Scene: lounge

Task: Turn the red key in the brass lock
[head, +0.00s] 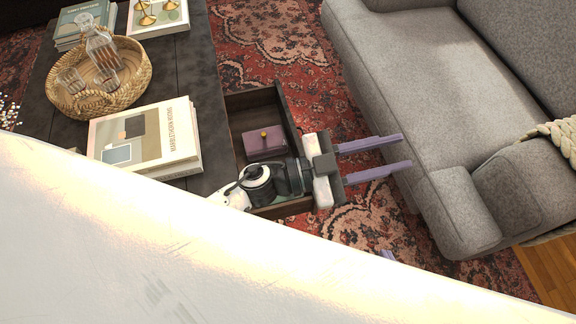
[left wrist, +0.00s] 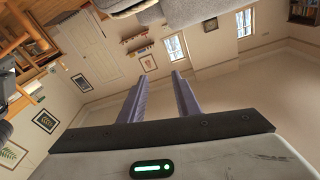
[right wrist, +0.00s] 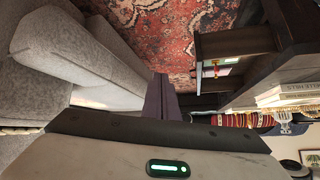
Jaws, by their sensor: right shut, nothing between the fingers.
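A purple box (head: 258,145) with a small brass-coloured piece (head: 264,134) on top lies inside an open drawer (head: 293,124) of the dark table. The brass piece is too small to tell as a lock. I cannot make out a red key. My left gripper (head: 406,151) is open and empty; its arm crosses the drawer and its fingers point right, over the rug. In the left wrist view its fingers (left wrist: 159,76) are apart. My right gripper (right wrist: 161,85) is shut and empty; only a purple fingertip (head: 388,254) shows in the head view. The drawer (right wrist: 235,42) also shows in the right wrist view.
A grey sofa (head: 400,60) stands right of the drawer, with patterned rug (head: 275,35) between. The dark table (head: 180,62) bears a wicker tray (head: 137,85) with a decanter and glasses, and several books (head: 150,137). My white arm covers the lower left of the head view.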

